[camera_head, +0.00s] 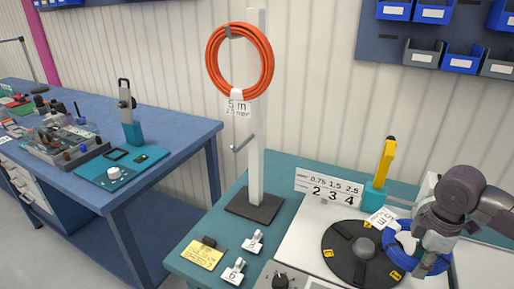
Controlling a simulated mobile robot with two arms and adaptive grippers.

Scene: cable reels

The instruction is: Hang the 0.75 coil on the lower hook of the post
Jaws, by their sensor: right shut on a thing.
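My right gripper (425,264) is shut on a blue coil (391,241) at the right of the head view, beside the black turntable. The coil's white tag (381,218) reads "5 m"; its smaller print is not legible. The gripper hides part of the ring. The white post (256,150) stands on a dark base plate (255,205) at the table's back left. Its lower hook (243,143) is a grey bar sticking out to the left, and it is bare. An orange coil (213,62) hangs higher on the post, with a 5 m tag (238,106). My left gripper is out of view.
A black turntable (345,255) sits on a white panel, with a number sign (329,187) and a yellow-handled device (385,165) behind. A yellow note (202,254) and small numbered tags (232,272) lie in front of the post. A blue workbench (180,140) stands left.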

